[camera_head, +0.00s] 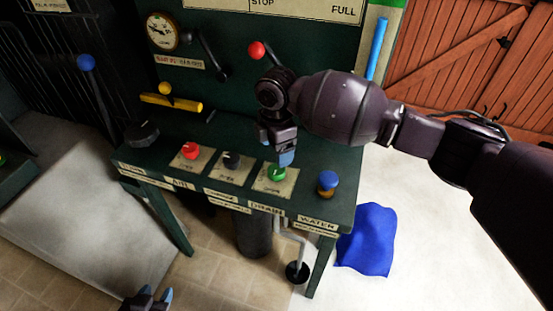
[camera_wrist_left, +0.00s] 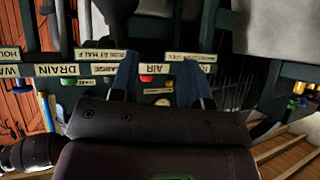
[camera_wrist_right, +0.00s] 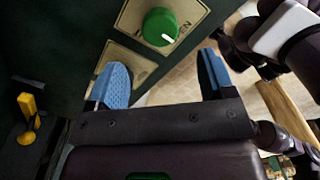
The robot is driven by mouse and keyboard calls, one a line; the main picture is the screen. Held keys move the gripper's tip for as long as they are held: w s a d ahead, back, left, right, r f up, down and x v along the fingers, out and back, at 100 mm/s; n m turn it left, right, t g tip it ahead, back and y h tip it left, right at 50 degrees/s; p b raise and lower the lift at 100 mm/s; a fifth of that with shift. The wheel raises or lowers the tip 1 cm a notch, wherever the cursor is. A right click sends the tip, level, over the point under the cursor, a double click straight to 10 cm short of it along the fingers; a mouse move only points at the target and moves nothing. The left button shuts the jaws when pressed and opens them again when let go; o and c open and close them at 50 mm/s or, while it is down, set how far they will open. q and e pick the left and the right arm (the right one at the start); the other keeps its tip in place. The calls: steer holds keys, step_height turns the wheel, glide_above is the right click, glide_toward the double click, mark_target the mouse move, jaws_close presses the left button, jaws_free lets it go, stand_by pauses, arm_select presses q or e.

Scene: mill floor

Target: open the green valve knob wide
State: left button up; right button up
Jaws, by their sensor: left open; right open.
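The green valve knob (camera_head: 276,172) sits on a pale plate on the dark green bench, above the DRAIN label (camera_head: 266,207). In the right wrist view the knob (camera_wrist_right: 160,27) is round with a white mark, beyond the fingertips. My right gripper (camera_head: 284,155) hangs just above and beside the knob, fingers apart and empty; it also shows in the right wrist view (camera_wrist_right: 163,82). Contact with the knob is not visible. My left gripper (camera_head: 149,295) is low at the bottom edge, away from the bench, open and empty in the left wrist view (camera_wrist_left: 156,80).
A dark knob (camera_head: 232,160) and a red knob (camera_head: 190,151) stand left of the green one, a blue-topped knob (camera_head: 327,183) right of it. A red-ball lever (camera_head: 257,50) and yellow handle (camera_head: 172,102) are behind. A blue cloth (camera_head: 368,240) lies on the floor.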

steer(key=shift+r, duration=1.55)
steer(key=shift+f, duration=0.1)
steer(key=s+d+f+m+y, duration=0.1)
steer(key=s+f+m+y, duration=0.1)
steer(key=s+f+m, duration=0.35)
steer(key=s+d+f+m+y, duration=0.1)
steer(key=s+f+m+y, duration=0.1)
steer(key=s+f, duration=0.6)
steer(key=s+d+r+m+t+h, duration=0.1)
steer(key=s+d+m+t+h, duration=0.3)
steer(key=s+d+m, duration=1.65)
steer(key=w+d+f+n+t, duration=0.4)
steer(key=d+f+n+t, duration=0.1)
steer(key=f+t, duration=0.2)
steer(key=shift+w+f, duration=0.2)
steer(key=shift+f, duration=0.7)
